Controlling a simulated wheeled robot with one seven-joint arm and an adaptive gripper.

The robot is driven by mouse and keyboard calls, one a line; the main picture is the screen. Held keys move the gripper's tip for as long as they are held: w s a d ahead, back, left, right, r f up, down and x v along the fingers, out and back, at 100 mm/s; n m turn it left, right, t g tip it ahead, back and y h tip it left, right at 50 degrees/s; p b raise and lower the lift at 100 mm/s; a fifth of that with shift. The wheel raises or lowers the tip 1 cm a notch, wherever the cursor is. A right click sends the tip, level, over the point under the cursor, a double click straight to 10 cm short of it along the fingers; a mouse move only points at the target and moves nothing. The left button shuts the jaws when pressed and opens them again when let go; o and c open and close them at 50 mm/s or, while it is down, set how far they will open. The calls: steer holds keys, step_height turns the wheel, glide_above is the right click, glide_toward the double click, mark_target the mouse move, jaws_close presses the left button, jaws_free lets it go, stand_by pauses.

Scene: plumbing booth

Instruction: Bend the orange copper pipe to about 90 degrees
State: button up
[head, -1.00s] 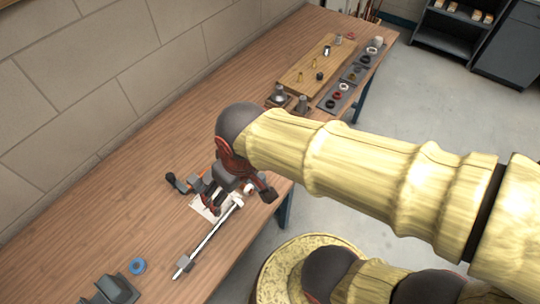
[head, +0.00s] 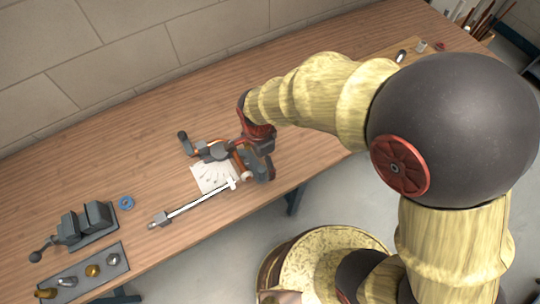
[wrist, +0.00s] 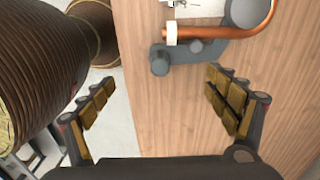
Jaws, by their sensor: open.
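The orange copper pipe (wrist: 218,33) lies in the grey bending tool (wrist: 205,52) at the top of the wrist view. It runs sideways, then curves up around a round grey part and leaves the picture, so its full bend is hidden. A pale collar sits at its left end. In the head view, the bending tool (head: 208,151) stands on the bench, partly covered by my gripper (head: 258,163). In the wrist view, my gripper (wrist: 163,98) is open and empty, its padded fingers apart, with the tool beyond the fingertips.
A long silver bar (head: 190,205) extends toward the front left of the wooden bench (head: 90,165). A paper sheet (head: 208,180) lies by the tool. A blue ring (head: 126,203), a vise (head: 88,222) and a tray of fittings (head: 112,262) are at left. The bench's back left is clear.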

mark_target(261, 169)
steer(key=shift+w+d+m, duration=0.1)
steer(key=shift+m, duration=0.3)
steer(key=shift+f+b, duration=3.1)
steer(key=shift+f, duration=0.9)
steer(key=shift+c, duration=0.8)
steer(key=c, duration=1.4)
steer(key=shift+o, duration=0.2)
